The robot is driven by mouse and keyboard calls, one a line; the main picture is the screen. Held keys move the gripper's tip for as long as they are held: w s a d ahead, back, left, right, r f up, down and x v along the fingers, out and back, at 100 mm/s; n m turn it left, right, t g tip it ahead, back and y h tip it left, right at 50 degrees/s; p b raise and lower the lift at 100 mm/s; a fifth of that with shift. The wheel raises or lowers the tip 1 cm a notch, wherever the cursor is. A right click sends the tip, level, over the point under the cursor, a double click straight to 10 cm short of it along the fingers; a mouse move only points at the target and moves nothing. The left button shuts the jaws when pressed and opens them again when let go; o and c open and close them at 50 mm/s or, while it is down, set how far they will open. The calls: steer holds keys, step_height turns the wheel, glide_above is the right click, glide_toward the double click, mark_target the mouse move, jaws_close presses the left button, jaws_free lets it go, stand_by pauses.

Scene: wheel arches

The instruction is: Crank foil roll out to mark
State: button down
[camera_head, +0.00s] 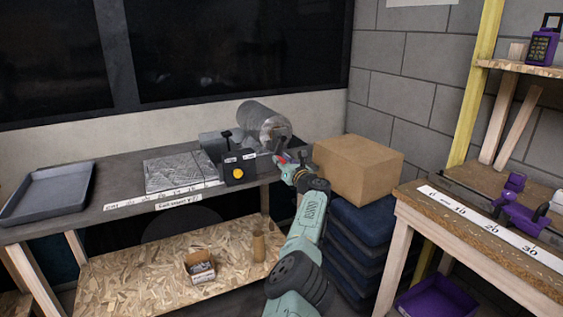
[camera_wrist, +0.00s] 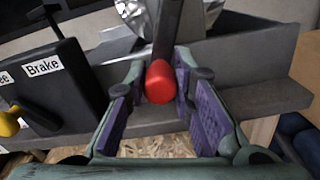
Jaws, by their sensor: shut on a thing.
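The foil roll (camera_head: 258,118) sits at the back right of the grey bench. A flat sheet of foil (camera_head: 178,170) lies to its left, above a pale marked strip (camera_head: 150,200) on the bench's front edge. My gripper (camera_head: 288,165) is at the bench's right end, in front of the roll. In the wrist view, my gripper (camera_wrist: 160,88) is shut on the red crank handle (camera_wrist: 160,82), with a purple-padded finger on each side. A dark crank arm (camera_wrist: 168,30) runs up from the handle. The strip's small lettering is mostly unreadable.
A black box labelled "Brake" (camera_wrist: 55,80) with a yellow knob stands left of my gripper. A cardboard box (camera_head: 358,168) stands close on the right. A grey tray (camera_head: 48,192) lies at the bench's left end. A wooden workbench (camera_head: 480,215) stands farther right.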

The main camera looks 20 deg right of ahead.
steer(key=shift+a+m, duration=0.2)
steer(key=shift+m, duration=0.1)
steer(key=c, duration=1.4)
jaws_free()
steer(key=shift+o, duration=0.2)
steer(key=shift+d, duration=0.1)
steer(key=shift+s+d+f, duration=0.25)
steer(key=shift+s, duration=0.25)
steer(key=s, duration=1.1)
steer(key=shift+a+r, duration=0.15)
steer(key=shift+r, duration=0.1)
